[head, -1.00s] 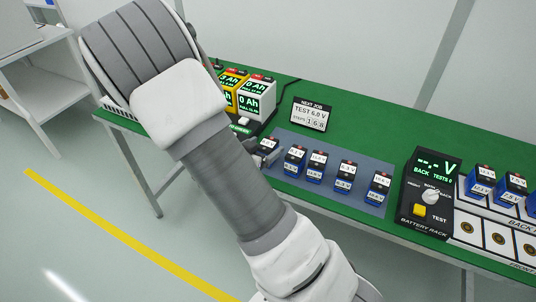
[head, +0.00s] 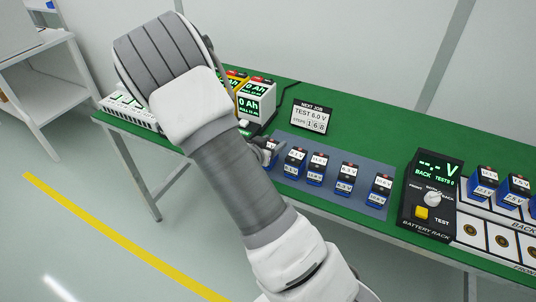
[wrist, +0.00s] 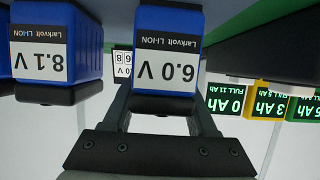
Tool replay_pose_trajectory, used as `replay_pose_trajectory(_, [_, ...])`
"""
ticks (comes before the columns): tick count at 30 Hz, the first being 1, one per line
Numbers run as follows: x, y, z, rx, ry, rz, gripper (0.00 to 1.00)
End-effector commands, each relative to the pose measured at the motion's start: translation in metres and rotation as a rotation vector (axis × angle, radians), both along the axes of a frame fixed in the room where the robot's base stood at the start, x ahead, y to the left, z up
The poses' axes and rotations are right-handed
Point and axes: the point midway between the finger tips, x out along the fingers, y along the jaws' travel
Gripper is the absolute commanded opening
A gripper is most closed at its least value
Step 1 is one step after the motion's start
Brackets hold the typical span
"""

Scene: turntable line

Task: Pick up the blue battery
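Several blue batteries stand in a row on the grey-blue mat (head: 330,198). The leftmost blue battery (head: 271,166) is mostly hidden by my gripper (head: 268,151) in the head view. In the wrist view, which is upside down, a blue battery labelled 6.0 V (wrist: 168,20) is close in front, with the open fingers of my gripper (wrist: 160,85) around or just behind it. Contact cannot be made out. A neighbouring blue battery labelled 8.1 V (wrist: 42,25) is at the left there. Other blue batteries (head: 316,171) stand further right.
A sign (head: 310,117) reads TEST 6.0 V. Yellow and white chargers (head: 256,101) stand behind my gripper. A black battery tester (head: 428,195) and a rack with more blue batteries (head: 483,184) are at the right.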

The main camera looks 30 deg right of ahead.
Motion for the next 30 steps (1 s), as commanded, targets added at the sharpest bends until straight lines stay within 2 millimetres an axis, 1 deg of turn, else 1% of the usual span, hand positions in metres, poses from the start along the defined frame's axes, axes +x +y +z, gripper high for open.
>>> replay_pose_trajectory(1, [0.000,0.000,0.000,0.000,0.000,0.000,0.47])
replay_pose_trajectory(9, [0.000,0.000,0.000,0.000,0.000,0.000,0.00])
replay_pose_trajectory(18, [0.000,0.000,0.001,0.000,-0.001,0.000,0.00])
replay_pose_trajectory(21, [0.000,0.000,0.005,-0.001,-0.002,0.000,0.00])
replay_pose_trajectory(23, [0.000,0.000,0.011,0.000,-0.003,0.000,0.00])
replay_pose_trajectory(26, [0.001,0.000,0.028,0.000,-0.005,0.000,0.00])
replay_pose_trajectory(30, [0.001,0.000,0.057,0.002,-0.006,0.000,0.00])
